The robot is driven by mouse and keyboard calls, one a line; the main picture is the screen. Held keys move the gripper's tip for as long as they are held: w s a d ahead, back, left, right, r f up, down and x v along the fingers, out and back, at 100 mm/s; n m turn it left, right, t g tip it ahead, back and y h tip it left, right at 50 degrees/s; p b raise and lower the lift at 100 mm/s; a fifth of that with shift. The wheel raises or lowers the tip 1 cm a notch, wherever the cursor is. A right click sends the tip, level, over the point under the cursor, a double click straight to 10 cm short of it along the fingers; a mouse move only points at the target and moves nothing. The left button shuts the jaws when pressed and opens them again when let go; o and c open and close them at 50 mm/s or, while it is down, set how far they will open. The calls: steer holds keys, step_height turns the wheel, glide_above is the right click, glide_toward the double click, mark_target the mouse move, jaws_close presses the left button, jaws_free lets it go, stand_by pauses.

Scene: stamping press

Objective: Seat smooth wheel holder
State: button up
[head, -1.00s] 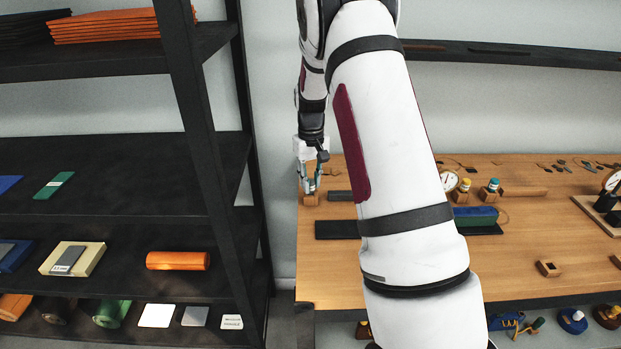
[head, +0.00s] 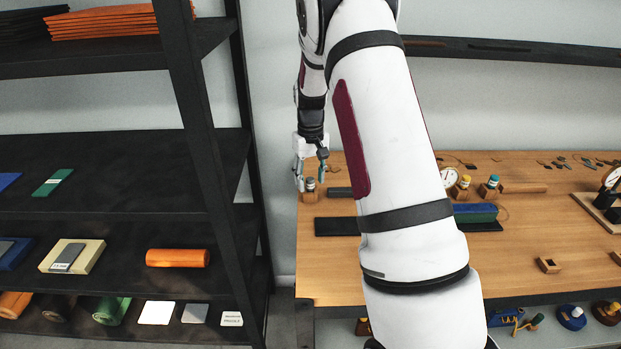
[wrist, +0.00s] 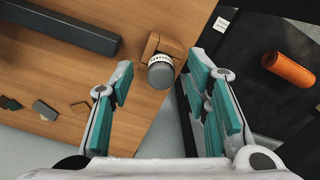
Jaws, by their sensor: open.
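The smooth wheel holder is a short grey cylinder (wrist: 160,74) with a white lettered band. It stands in a small wooden block (wrist: 168,46) at the table's edge in the wrist view. In the head view the holder (head: 310,184) shows small, in its block (head: 309,196) at the table's left end. How deep it sits cannot be told. My gripper (head: 311,179) is open above the block, its teal-padded fingers on either side of the holder with gaps to it. Nothing is held.
A dark bar (wrist: 70,27) lies near the block on the wooden table (head: 420,277). A dark shelf rack (head: 110,228) stands close on the left, with an orange roll (head: 178,258). Dial gauges, other small holders and an empty wooden block (head: 548,266) are farther right.

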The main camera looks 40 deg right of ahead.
mark_target(310, 179)
step_height(310, 179, up, 12)
steer(key=shift+f, duration=0.2)
stand_by(0.5)
steer(key=s+a+r+n+t, duration=0.1)
steer(key=s+a+r+t, duration=0.1)
steer(key=s+a+r, duration=1.15)
steer(key=s+a+f+t, duration=0.1)
steer(key=s+a, duration=0.3)
steer(key=s, duration=0.4)
steer(key=s+a+f+n+t, duration=0.1)
steer(key=s+a, duration=0.3)
steer(key=s, duration=0.4)
steer(key=shift+s+a+t, duration=0.15)
steer(key=shift+s+t, duration=0.25)
steer(key=shift+t, duration=0.1)
